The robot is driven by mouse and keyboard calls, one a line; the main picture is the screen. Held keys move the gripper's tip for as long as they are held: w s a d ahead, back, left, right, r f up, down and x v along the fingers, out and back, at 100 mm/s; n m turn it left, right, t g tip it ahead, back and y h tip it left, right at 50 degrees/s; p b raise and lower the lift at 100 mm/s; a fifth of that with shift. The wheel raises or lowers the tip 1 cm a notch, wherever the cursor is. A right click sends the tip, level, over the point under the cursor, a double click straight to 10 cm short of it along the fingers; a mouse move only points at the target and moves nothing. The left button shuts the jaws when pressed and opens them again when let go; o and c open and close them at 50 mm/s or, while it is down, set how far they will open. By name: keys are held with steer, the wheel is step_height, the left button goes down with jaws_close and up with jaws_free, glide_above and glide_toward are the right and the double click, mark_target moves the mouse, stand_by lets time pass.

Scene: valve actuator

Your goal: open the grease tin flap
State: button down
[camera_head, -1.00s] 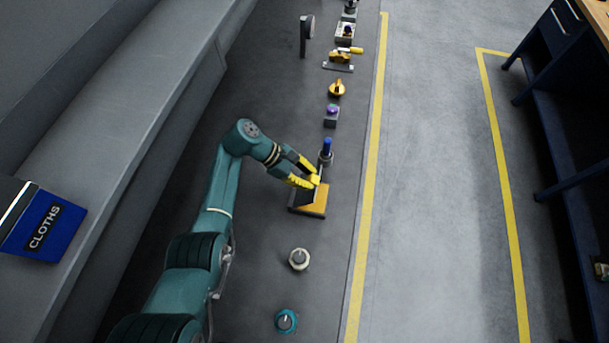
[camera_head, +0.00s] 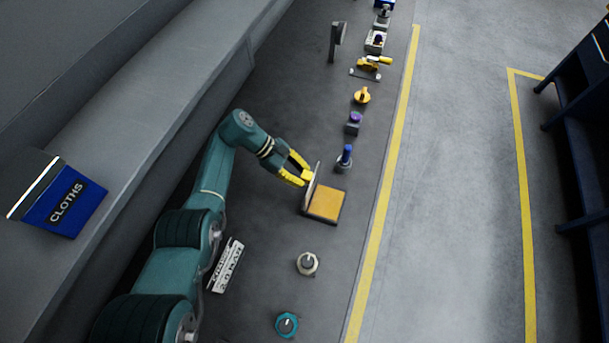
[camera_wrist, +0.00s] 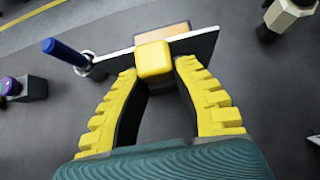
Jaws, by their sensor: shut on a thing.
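The grease tin (camera_head: 325,205) is a low square box with an orange top face, on the dark bench in the head view. Its flap (camera_head: 315,180) is a thin plate standing about upright along the tin's left/far side. My gripper (camera_head: 307,177) is on the left of the flap, away from the orange face. In the wrist view, my gripper (camera_wrist: 155,70) has its yellow fingers around a yellow knob (camera_wrist: 153,60) on the flap (camera_wrist: 200,43). The tin (camera_wrist: 168,31) shows behind the flap, mostly hidden by it.
A blue-handled post (camera_head: 345,157) stands just beyond the tin; it also shows in the wrist view (camera_wrist: 64,52). A purple button box (camera_head: 353,122) lies farther off. A pale knob (camera_head: 307,263) and a teal knob (camera_head: 287,325) are nearer. Bench right of the tin is clear.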

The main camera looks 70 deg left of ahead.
steer(key=shift+f, duration=0.1)
stand_by(0.3)
steer(key=c, duration=0.8)
jaws_free()
steer(key=shift+s, duration=0.1)
steer(key=shift+o, duration=0.2)
step_height(320, 180, up, 10)
